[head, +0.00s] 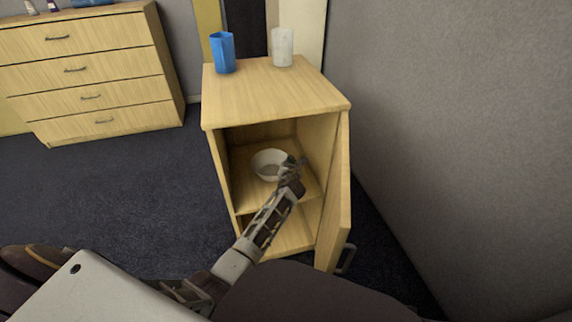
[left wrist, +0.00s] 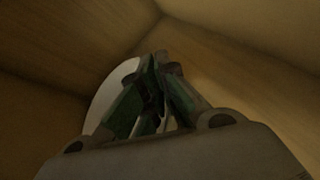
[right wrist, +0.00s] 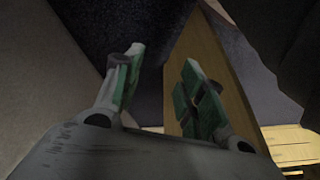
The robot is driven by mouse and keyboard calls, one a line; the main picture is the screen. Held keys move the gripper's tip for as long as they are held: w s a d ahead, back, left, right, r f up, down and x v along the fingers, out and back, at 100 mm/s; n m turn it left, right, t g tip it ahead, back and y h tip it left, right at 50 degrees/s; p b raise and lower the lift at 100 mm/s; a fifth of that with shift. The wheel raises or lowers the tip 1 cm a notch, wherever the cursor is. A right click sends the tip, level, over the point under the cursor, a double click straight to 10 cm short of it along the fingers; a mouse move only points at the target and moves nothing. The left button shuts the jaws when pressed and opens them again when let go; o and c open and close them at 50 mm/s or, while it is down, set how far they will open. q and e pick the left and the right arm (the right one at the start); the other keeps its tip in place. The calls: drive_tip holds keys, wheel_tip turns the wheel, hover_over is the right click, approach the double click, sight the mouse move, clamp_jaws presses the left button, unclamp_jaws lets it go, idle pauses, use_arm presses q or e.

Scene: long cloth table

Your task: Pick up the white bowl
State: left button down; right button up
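The white bowl (head: 266,163) is inside the open wooden cabinet, at the shelf (head: 245,182). I cannot tell whether it touches the shelf. My left gripper (head: 290,166) reaches in from the front and is at the bowl's right rim. In the left wrist view the fingers (left wrist: 155,65) are closed together, with the bowl (left wrist: 107,88) behind and to their left. They appear shut on its rim, and they hide part of it. My right gripper (right wrist: 160,75) is open and empty. It is outside the head view.
The cabinet door (head: 340,200) stands open on the right, close to my left arm. A blue cup (head: 223,53) and a white cup (head: 282,47) stand on the cabinet top (head: 270,90). A drawer chest (head: 90,75) is at the left. A grey wall (head: 450,130) is at the right.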

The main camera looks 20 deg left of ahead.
use_arm(q)
wheel_tip(320, 180, up, 10)
drive_tip(key=p, duration=0.5)
use_arm(e)
drive_tip(key=shift+g+h, duration=0.4)
drive_tip(key=shift+g, duration=0.3)
drive_tip(key=shift+s+d+f, duration=0.1)
drive_tip(key=shift+d+f, duration=0.15)
drive_tip(key=shift+f, duration=0.5)
drive_tip(key=shift+s+d+f, duration=0.1)
drive_tip(key=shift+d+f, duration=0.2)
drive_tip(key=shift+f, duration=0.45)
drive_tip(key=shift+s+d+f, duration=0.1)
drive_tip(key=shift+d+f, duration=0.15)
drive_tip(key=shift+f, duration=0.5)
